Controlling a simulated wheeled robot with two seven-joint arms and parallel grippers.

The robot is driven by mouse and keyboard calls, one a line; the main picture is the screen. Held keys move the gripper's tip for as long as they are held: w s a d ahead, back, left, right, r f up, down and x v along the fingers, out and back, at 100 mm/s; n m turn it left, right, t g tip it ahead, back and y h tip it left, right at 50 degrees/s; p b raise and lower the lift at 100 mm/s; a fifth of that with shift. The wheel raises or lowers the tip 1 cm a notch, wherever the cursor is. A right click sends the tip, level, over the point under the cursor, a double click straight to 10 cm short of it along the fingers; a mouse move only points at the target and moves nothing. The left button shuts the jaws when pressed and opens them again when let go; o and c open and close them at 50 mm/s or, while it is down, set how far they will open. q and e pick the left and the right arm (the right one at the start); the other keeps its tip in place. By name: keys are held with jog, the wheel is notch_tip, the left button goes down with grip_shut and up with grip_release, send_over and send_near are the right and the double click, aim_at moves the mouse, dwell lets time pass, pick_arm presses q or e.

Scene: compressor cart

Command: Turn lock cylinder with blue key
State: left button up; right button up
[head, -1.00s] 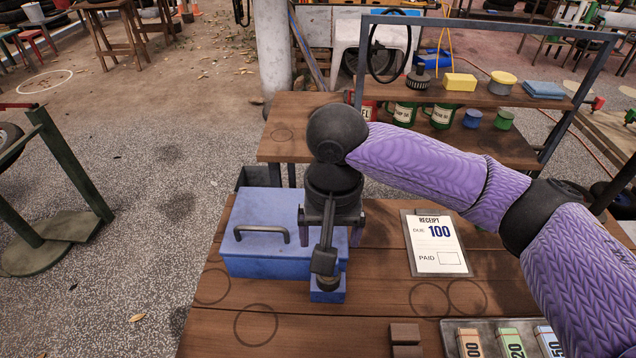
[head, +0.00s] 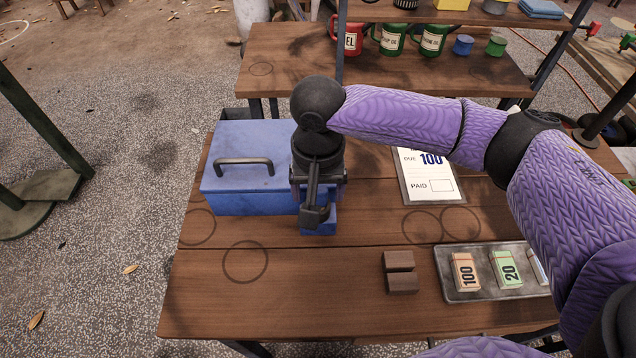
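A blue metal box (head: 235,190) with a dark handle (head: 244,163) on its lid stands at the back left of the wooden table. A small blue block (head: 319,227) projects at the box's front right corner; I take it to be the lock housing. My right gripper (head: 317,195) points down over the box's right end, just behind and above this block. A dark part hangs down in front of it onto the block. The fingertips are mostly hidden, so I cannot tell whether they are open or what they hold. No blue key can be made out. My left gripper is out of view.
A receipt board (head: 428,184) lies right of the box, partly behind my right arm. Two brown blocks (head: 400,281) and a grey tray (head: 462,291) with labelled note bundles lie at the front right. A shelf bench (head: 290,52) with mugs stands behind. The table's front left is clear.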

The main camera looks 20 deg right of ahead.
grip_shut()
jog(key=shift+r+m+p, duration=0.2)
jog(key=shift+m+p, duration=0.2)
jog(key=shift+p, duration=0.35)
jog(key=m+p, duration=0.2)
jog(key=p, duration=0.1)
jog(key=shift+f+m+p, duration=0.1)
jog(key=shift+m+p, duration=0.5)
jog(key=shift+f, duration=0.1)
